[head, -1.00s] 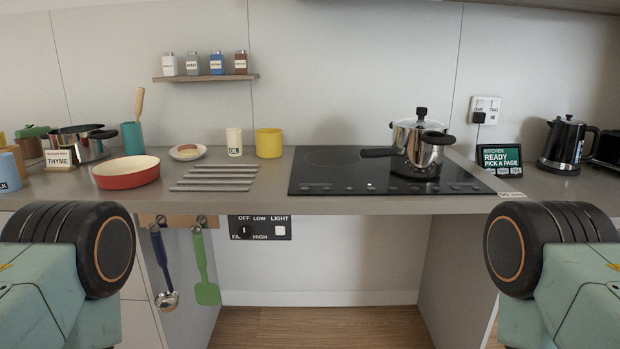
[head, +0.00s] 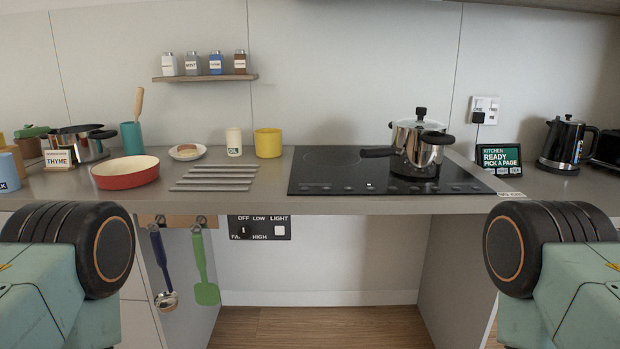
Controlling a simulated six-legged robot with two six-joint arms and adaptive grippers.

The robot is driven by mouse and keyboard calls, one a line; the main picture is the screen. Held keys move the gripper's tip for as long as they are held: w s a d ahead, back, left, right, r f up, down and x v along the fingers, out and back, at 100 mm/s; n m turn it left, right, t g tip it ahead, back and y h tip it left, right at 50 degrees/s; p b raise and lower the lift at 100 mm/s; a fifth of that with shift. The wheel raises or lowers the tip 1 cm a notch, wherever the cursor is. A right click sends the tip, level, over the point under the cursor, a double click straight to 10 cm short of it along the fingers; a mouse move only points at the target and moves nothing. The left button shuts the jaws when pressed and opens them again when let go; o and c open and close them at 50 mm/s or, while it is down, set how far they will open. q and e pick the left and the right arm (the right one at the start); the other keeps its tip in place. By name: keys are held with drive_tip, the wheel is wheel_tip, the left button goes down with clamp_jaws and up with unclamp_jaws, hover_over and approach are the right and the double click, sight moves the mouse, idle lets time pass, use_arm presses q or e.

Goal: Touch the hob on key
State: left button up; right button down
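The black glass hob (head: 325,176) is set in the counter right of centre. A row of small touch keys runs along its front edge, and one small white lit mark (head: 369,185) shows near the middle of that row. The key labels are too small to read. A steel pot (head: 416,160) with a black lid knob and black handles stands on the right part of the hob. Parts of my two arms show at the lower left and lower right, well short of the hob. Neither gripper is in view.
A red pan (head: 126,172), metal bars (head: 214,178), a yellow mug (head: 268,143) and an oil pot (head: 234,142) stand left of the hob. A tablet (head: 498,159) and kettle (head: 566,146) stand right. A switch panel (head: 261,228) and utensils hang below. Open space lies under the hob.

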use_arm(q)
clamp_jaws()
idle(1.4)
